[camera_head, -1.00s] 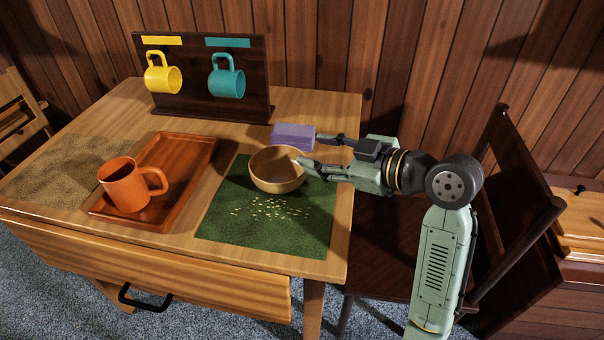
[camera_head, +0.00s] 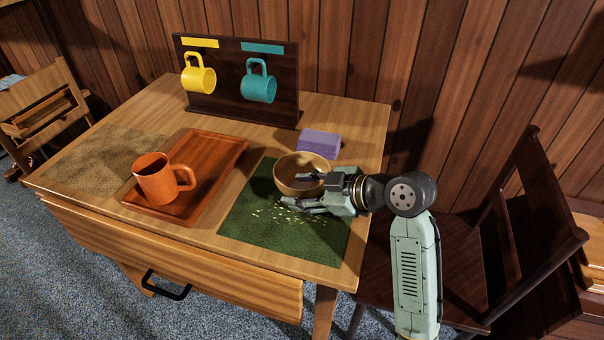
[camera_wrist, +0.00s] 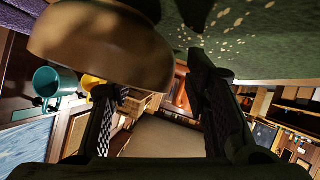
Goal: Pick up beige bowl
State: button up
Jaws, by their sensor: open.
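The beige bowl (camera_head: 290,168) stands upright on the green mat (camera_head: 262,238), on the right part of the table. In the wrist view the bowl (camera_wrist: 95,48) fills the upper left, close to the left finger. My gripper (camera_head: 291,190) is open at the bowl's front right side. In the head view, one finger overlaps the bowl's near right rim and the other is in front of the bowl, low over the mat. In the wrist view the fingers of my gripper (camera_wrist: 155,88) are apart with nothing held between them. I cannot tell whether a finger touches the bowl.
A purple block (camera_head: 318,144) lies just behind the bowl. Small pale crumbs (camera_head: 285,217) are scattered on the mat. An orange mug (camera_head: 157,180) stands on a brown tray (camera_head: 222,150) to the left. A rack (camera_head: 226,75) holds yellow and teal mugs. A dark chair (camera_head: 520,215) is at right.

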jog(key=shift+w+a+f, duration=0.25)
jog(key=shift+a, duration=0.15)
jog(key=shift+c, duration=0.5)
grip_shut()
